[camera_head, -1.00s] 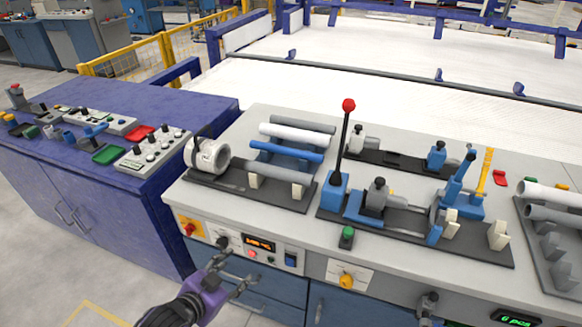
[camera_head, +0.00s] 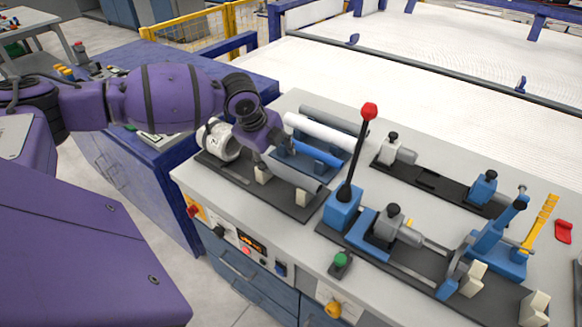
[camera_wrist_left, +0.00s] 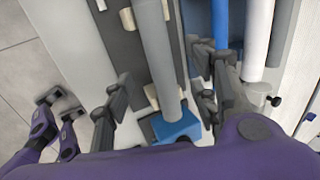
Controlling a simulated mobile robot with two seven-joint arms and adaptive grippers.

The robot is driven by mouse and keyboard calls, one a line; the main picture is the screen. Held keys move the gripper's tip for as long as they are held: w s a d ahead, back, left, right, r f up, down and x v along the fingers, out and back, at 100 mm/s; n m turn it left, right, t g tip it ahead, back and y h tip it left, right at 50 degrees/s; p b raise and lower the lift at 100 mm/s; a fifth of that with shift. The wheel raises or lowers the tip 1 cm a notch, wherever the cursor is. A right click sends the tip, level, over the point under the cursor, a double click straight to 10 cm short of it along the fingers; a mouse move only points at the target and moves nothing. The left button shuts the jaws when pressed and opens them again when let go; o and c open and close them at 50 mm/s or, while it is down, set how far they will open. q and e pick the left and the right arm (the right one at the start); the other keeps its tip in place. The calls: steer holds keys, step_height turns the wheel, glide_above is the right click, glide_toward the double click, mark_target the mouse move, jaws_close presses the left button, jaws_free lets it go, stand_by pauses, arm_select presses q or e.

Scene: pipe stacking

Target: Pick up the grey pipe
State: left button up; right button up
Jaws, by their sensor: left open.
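The grey pipe (camera_head: 292,173) lies across white supports on the dark front fixture, running from the white chuck (camera_head: 217,143) toward the lever. My left gripper (camera_head: 268,148) is over its chuck-side part, and my wrist hides some of it. In the left wrist view the grey pipe (camera_wrist_left: 158,50) runs between the spread fingers of my left gripper (camera_wrist_left: 168,98). They stand to either side and do not grip it. A second purple gripper, seemingly my right one (camera_wrist_left: 58,104), shows at the left edge with its pads apart.
Behind lie a blue pipe (camera_head: 318,153), a white pipe (camera_head: 318,131) and a darker grey pipe (camera_head: 335,120). The red-knobbed lever (camera_head: 358,150) on its blue base stands close by on the right. More clamps and fixtures fill the right of the bench.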

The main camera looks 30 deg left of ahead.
mark_target(281, 168)
arm_select(q)
steer(key=shift+s+f, duration=0.1)
steer(key=shift+f, duration=0.85)
steer(key=x, duration=0.5)
steer(key=shift+w+d, duration=0.2)
steer(key=shift+w, duration=0.2)
steer(key=c, duration=1.3)
